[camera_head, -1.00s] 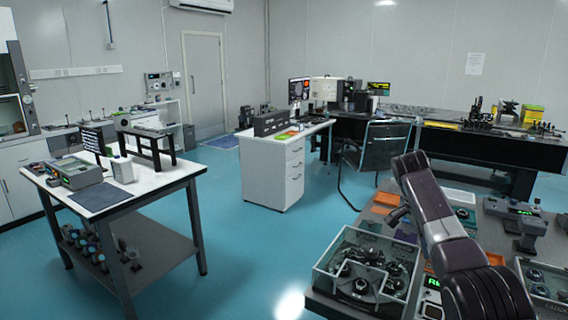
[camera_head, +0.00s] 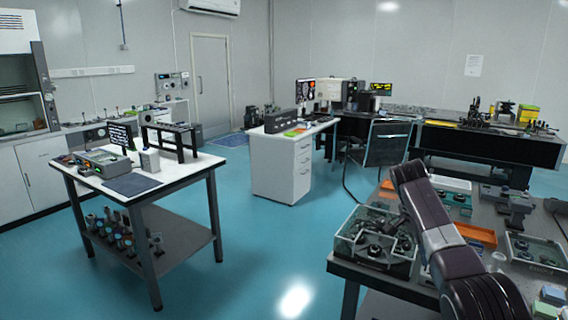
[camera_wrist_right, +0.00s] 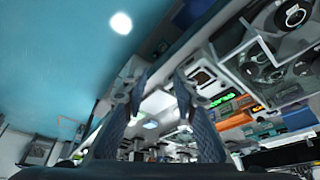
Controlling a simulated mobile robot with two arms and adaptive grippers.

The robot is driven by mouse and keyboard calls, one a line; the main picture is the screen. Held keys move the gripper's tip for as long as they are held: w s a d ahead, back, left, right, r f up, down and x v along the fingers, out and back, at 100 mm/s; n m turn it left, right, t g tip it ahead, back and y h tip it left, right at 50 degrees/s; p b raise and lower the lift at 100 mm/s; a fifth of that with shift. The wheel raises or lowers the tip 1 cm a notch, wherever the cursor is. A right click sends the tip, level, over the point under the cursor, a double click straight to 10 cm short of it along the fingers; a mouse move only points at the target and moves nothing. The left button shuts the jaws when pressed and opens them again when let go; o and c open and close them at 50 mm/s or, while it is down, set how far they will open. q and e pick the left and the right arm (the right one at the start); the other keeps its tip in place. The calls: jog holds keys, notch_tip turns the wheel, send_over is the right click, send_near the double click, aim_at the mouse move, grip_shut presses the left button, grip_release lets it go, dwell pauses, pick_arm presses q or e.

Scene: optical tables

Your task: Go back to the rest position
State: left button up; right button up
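My right arm (camera_head: 440,235) reaches in from the lower right in the head view, over the near right table. Its gripper cannot be made out clearly there. In the right wrist view my right gripper (camera_wrist_right: 158,88) has its two dark, ridged fingers apart, with nothing seen between them. My left arm and left gripper are not in view.
The near right table (camera_head: 352,270) carries a clear-walled case (camera_head: 347,249), an orange tray (camera_head: 474,233) and several instruments. A white-topped table (camera_head: 178,173) stands at left and a white drawer desk (camera_head: 263,165) in the middle. The blue floor (camera_head: 250,255) between them is clear.

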jog(key=s+a+f+n, duration=0.1)
jog(key=s+f+n, duration=0.15)
jog(key=f, duration=1.05)
jog(key=s+a+f+n, duration=0.1)
jog(key=f+n, duration=0.2)
jog(key=f, duration=1)
jog(key=s+a+f+n+y, duration=0.1)
jog(key=s+a+f+n, duration=0.15)
jog(key=s+f, duration=0.65)
jog(key=s+a+f+n+y, duration=0.1)
jog(key=s+f+n, duration=0.25)
jog(key=f, duration=0.85)
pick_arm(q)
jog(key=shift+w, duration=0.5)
pick_arm(e)
jog(key=s+a+f+n+y, duration=0.1)
jog(key=s+f, duration=0.5)
jog(key=s, duration=0.8)
jog(key=s+a+f+n, duration=0.4)
jog(key=s+f, duration=0.2)
jog(key=s, duration=0.9)
jog(key=s+a+f+n+y, duration=0.1)
jog(key=s+a+f+n, duration=0.2)
jog(key=s, duration=1.2)
notch_tip(320, 180, down, 4)
jog(key=shift+s+r+t+y, duration=0.15)
jog(key=shift+r+t+y, duration=0.15)
jog(key=shift+t, duration=0.1)
